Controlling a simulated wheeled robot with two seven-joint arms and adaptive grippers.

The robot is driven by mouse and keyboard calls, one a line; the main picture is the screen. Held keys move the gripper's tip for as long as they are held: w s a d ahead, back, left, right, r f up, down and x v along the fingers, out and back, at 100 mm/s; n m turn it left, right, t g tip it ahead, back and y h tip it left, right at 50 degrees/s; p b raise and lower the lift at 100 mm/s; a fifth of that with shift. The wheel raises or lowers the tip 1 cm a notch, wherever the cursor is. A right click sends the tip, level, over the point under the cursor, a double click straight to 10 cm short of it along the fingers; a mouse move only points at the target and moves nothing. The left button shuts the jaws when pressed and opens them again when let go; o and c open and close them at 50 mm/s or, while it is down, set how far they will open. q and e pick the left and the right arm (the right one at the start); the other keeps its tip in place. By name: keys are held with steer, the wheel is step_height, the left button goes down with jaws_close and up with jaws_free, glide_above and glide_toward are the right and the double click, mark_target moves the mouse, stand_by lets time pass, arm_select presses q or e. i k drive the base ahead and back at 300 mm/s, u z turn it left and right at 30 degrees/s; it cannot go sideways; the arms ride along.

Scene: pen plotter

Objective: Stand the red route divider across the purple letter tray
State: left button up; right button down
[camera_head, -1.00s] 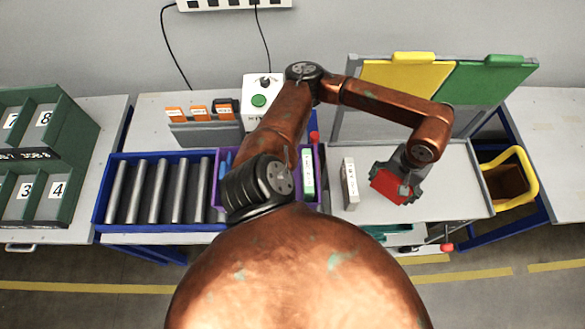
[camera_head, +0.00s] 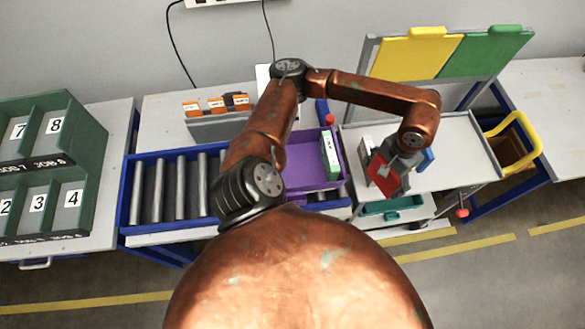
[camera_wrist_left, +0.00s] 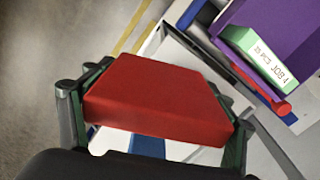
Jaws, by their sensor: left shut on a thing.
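My left gripper (camera_head: 398,160) is shut on the red route divider (camera_head: 392,178) and holds it, tilted, over the front part of the pale worktop. In the left wrist view the divider (camera_wrist_left: 160,98) fills the space between the fingers (camera_wrist_left: 158,115). The purple letter tray (camera_head: 303,172) stands to the left of the divider, apart from it; my arm hides its left part. The tray also shows at the top right of the wrist view (camera_wrist_left: 240,14). A white block with a green edge (camera_head: 330,154) stands at the tray's right side. My right gripper is not in view.
A white block (camera_head: 366,146) stands close to the gripper's left. A blue thing (camera_head: 427,160) shows at its right. A blue roller bed (camera_head: 128,192) lies left of the tray. A red knob (camera_head: 330,120) rises behind the tray. A yellow-rimmed bin (camera_head: 528,132) is at the right.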

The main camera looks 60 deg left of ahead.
mark_target(309, 166)
steer(key=z, duration=1.6)
steer(key=k, duration=0.65)
steer(key=u, duration=1.65)
